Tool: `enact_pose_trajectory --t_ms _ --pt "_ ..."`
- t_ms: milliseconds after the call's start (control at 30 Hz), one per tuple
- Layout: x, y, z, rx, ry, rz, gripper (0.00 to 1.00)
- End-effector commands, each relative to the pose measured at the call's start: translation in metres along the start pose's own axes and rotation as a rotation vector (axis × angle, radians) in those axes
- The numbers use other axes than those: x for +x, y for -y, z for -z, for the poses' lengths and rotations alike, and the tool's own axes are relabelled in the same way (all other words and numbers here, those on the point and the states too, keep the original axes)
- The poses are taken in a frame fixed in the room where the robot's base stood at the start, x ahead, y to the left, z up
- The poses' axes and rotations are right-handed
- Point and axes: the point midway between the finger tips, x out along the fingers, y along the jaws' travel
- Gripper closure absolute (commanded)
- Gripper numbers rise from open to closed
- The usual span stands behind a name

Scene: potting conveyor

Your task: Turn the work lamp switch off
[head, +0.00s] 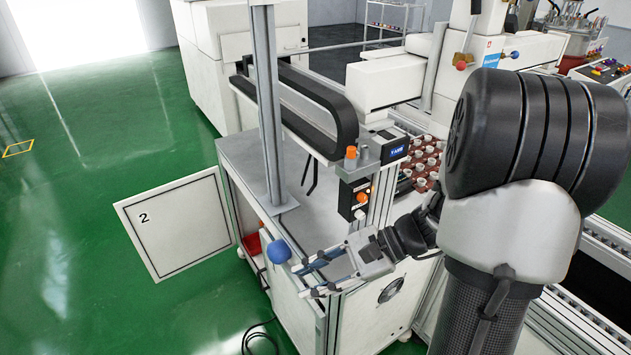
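My gripper (302,280) reaches left from my arm, in front of the white cabinet's upper edge. Its two fingers are spread apart with nothing visible between them. A blue ball (279,252) lies just left of the upper fingertip; I cannot tell whether they touch or what the ball is mounted on. A black control panel (348,198) with an orange knob (362,198) stands behind and above the gripper. Another orange knob (351,153) sits above that panel. No label identifies the work lamp switch, and I cannot tell its setting.
An open cabinet door (178,226) marked 2 stands out to the left. A metal post (267,110) rises from the cabinet top (240,160). A black-edged conveyor (305,105) and a brown tray (405,186) of white cups lie behind. Green floor (90,140) is open at left.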

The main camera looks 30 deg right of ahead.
Motion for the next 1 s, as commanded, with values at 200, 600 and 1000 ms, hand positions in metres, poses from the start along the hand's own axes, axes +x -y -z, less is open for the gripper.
enact_pose_trajectory --t_ms 200,600,1000 --pt "-0.066 0.036 0.079 0.412 0.177 0.445 0.71" --pt "-0.171 -0.002 0.215 0.840 0.379 1.105 0.71" --pt "-0.160 0.028 0.232 0.863 0.391 1.149 0.71"
